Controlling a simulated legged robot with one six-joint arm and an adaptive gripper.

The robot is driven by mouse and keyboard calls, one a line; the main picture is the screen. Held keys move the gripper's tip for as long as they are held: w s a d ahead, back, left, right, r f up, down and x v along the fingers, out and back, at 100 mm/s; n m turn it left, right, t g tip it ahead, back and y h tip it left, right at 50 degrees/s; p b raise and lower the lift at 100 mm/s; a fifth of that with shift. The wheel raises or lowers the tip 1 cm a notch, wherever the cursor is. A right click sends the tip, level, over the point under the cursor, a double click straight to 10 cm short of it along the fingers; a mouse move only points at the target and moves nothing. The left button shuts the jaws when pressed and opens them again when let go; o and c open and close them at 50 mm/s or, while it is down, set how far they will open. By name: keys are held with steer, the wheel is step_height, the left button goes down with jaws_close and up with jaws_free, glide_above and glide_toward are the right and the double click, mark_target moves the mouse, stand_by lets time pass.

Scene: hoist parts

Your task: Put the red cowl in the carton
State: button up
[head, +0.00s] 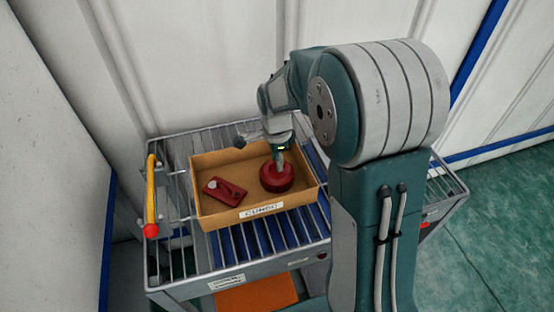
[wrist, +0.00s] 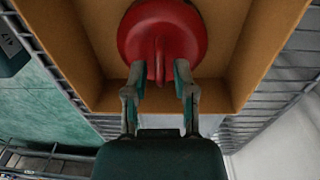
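The red cowl (head: 277,177) is a round red dome with a raised loop on top. It sits inside the open brown carton (head: 207,217), in the right half, and looks upright on the floor. In the wrist view the cowl (wrist: 180,30) lies between the carton walls (wrist: 85,50). My gripper (head: 280,161) reaches down into the carton over the cowl. In the wrist view my gripper's fingers (wrist: 160,72) stand apart on either side of the loop, with a visible gap to it. The gripper looks open.
A flat dark red part (head: 226,191) lies in the left half of the carton. The carton stands on a grey wire-rack cart (head: 170,262). A yellow bar with a red end (head: 151,195) is at the cart's left. White wall panels stand close behind.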

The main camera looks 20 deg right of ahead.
steer(key=shift+d, duration=0.15)
step_height(320, 180, up, 11)
steer(key=s+r+n+t, duration=0.2)
steer(key=s+n+t, duration=0.1)
steer(key=s+n, duration=0.6)
steer(key=s+r+n+t, duration=0.3)
steer(key=s+n, duration=0.5)
steer(key=s, duration=0.4)
steer(key=shift+a+n, duration=0.35)
steer(key=shift+n, duration=0.05)
stand_by(0.4)
